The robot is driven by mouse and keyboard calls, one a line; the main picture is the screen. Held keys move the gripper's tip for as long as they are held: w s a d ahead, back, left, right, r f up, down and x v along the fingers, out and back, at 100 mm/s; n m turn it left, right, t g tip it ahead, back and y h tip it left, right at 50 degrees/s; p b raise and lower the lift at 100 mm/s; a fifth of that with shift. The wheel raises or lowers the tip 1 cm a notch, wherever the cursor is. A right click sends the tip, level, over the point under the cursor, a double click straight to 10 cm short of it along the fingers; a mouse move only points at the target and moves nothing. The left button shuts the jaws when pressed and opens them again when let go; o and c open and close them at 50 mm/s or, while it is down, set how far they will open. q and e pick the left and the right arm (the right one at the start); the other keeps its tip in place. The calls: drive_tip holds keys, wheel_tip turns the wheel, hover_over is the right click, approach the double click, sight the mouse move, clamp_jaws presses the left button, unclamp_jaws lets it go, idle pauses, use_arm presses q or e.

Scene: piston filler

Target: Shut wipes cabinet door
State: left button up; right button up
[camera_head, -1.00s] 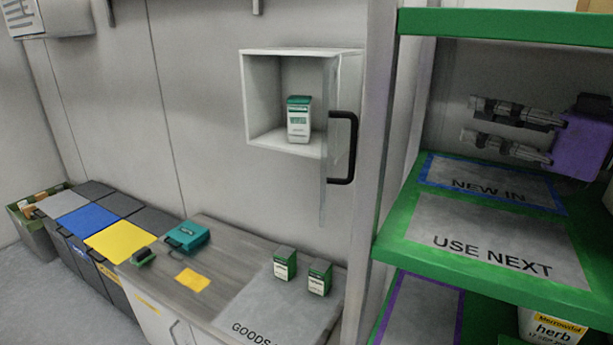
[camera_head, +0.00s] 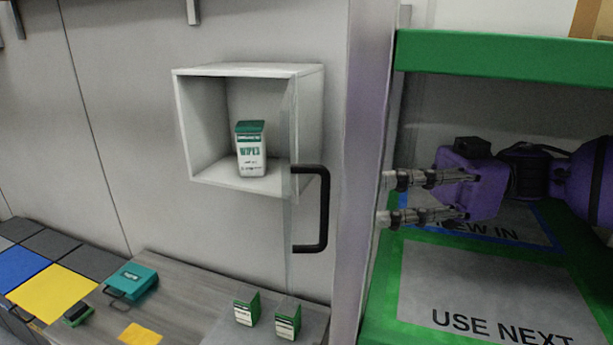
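The wipes cabinet (camera_head: 192,120) is a white box on the wall, left of centre. Its clear door (camera_head: 291,215) stands open, swung outward and seen nearly edge-on at the cabinet's right side. A black bar handle (camera_head: 323,210) is on the door. A white wipes tub (camera_head: 251,150) with a green lid stands upright inside. My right gripper (camera_head: 392,199) is at the right, above the green shelf, with its two fingers apart and pointing left. It is empty and clear of the handle, with the shelf post between them in the picture. My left gripper is out of view.
A grey-purple shelf post (camera_head: 362,150) stands between the cabinet and my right gripper. The green shelf (camera_head: 390,310) has NEW IN and USE NEXT mats. Below the cabinet, a counter (camera_head: 190,300) holds two small green-white boxes (camera_head: 246,309) and a teal case (camera_head: 131,281).

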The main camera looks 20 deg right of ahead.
sight(327, 196)
drive_tip(key=a+b, duration=0.1)
drive_tip(key=a, duration=0.1)
drive_tip(key=a+b, duration=0.1)
drive_tip(key=a, duration=0.1)
drive_tip(key=w+a+b, duration=0.1)
drive_tip(key=a+b, duration=0.1)
drive_tip(key=shift+a+f, duration=0.25)
drive_tip(key=shift+a, duration=0.4)
drive_tip(key=shift+s+a+r, duration=0.2)
drive_tip(key=shift+r, duration=0.2)
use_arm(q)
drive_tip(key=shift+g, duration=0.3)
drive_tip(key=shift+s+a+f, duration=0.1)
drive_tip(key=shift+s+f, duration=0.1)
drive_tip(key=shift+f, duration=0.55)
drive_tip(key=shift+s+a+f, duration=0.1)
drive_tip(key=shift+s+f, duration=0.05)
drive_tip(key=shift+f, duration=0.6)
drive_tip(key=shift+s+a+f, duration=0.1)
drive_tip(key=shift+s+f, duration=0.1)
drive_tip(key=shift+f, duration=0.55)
use_arm(e)
clamp_jaws()
